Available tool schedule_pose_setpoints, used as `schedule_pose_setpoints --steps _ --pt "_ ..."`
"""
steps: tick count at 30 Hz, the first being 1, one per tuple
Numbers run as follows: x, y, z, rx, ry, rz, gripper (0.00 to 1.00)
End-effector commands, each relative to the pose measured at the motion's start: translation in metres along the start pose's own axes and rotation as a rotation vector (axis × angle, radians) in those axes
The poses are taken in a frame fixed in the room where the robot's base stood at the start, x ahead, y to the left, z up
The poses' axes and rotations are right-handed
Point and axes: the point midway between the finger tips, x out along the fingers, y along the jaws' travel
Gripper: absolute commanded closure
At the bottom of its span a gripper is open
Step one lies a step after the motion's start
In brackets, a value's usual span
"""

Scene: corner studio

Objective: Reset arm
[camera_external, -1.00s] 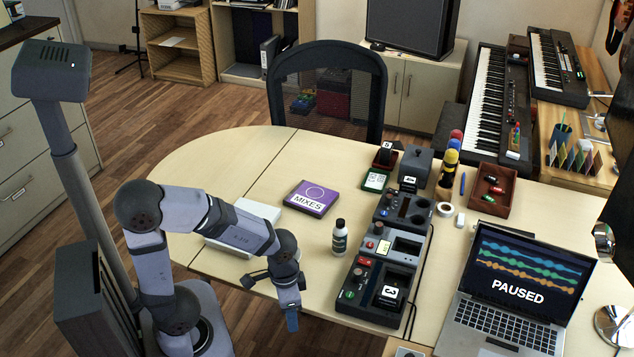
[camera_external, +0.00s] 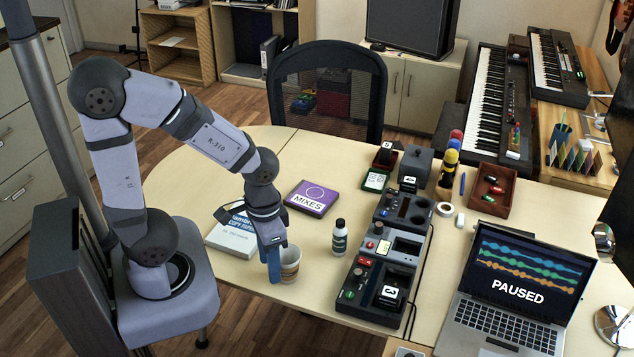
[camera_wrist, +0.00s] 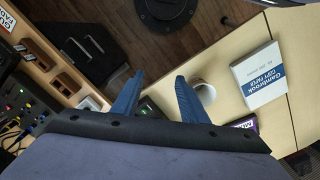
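My gripper (camera_external: 272,262) hangs over the near left part of the table, pointing down. In the wrist view its two blue fingers (camera_wrist: 158,92) are spread apart with nothing held between them. A paper cup (camera_external: 290,266) stands upright just to the right of the gripper and is partly covered by it; whether they touch I cannot tell. The cup also shows in the wrist view (camera_wrist: 204,91), beside the right finger. My arm is raised and bent above its base at the left.
A purple MIXES box (camera_external: 311,198), a small bottle (camera_external: 339,237) and grey device modules (camera_external: 380,283) stand to the right. The laptop (camera_external: 515,278) is farther right.

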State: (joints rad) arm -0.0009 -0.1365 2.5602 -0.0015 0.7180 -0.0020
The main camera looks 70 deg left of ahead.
Motion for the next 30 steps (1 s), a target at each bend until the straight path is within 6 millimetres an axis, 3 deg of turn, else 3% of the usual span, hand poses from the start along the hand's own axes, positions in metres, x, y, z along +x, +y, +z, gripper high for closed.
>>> schedule_pose_setpoints --steps 1,3,12,18,30 --pt "-0.031 0.0 0.0 -0.001 0.0 0.0 0.6" --pt "-0.052 0.0 0.0 -0.001 0.0 0.0 0.6" --pt "-0.116 0.0 0.0 -0.002 0.0 0.0 0.6" --pt "-0.13 0.0 0.0 -0.002 0.0 0.0 0.6" --pt "-0.13 0.0 0.0 -0.002 0.0 0.0 0.6"
